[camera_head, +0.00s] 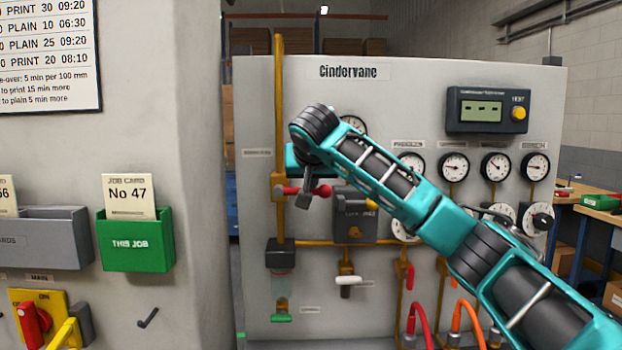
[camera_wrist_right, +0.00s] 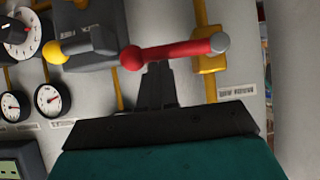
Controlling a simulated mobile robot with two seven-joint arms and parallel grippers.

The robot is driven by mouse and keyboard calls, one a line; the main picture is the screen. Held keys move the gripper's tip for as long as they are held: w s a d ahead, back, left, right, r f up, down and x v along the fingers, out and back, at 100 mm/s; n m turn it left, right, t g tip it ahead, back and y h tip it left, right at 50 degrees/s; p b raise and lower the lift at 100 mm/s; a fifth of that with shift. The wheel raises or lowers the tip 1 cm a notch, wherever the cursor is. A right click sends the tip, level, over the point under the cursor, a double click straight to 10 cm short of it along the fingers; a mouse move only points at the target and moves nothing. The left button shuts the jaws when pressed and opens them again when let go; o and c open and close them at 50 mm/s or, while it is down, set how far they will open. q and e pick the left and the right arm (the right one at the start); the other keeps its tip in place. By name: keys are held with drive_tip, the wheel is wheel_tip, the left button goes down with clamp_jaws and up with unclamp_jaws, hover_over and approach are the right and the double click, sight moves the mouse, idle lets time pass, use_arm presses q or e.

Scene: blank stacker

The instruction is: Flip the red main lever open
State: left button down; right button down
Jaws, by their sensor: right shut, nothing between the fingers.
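The red main lever (camera_head: 321,191) is a short red bar with a round knob, mounted on a yellow pipe on the grey panel. It lies about level, its knob to the right in the head view. In the right wrist view, which is upside down, the lever (camera_wrist_right: 180,50) crosses the top with its knob at the left. My right gripper (camera_head: 304,199) is shut and empty. Its dark fingertips (camera_wrist_right: 157,72) overlap the lever's bar in both views; I cannot tell whether they touch it. My left gripper is not in view.
A grey box with a yellow knob (camera_head: 355,231) sits right of the lever, and a white-handled valve (camera_head: 347,281) below it. Several gauges (camera_head: 454,167) line the panel's right. A green card holder (camera_head: 137,242) and a red switch (camera_head: 34,320) are on the left wall.

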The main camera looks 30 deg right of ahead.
drive_tip(key=shift+f, duration=0.1)
drive_tip(key=shift+s+d+f+m+t+y+b, duration=0.1)
drive_tip(key=shift+f+m+t+y+b, duration=0.15)
drive_tip(key=shift+m+y+b, duration=0.2)
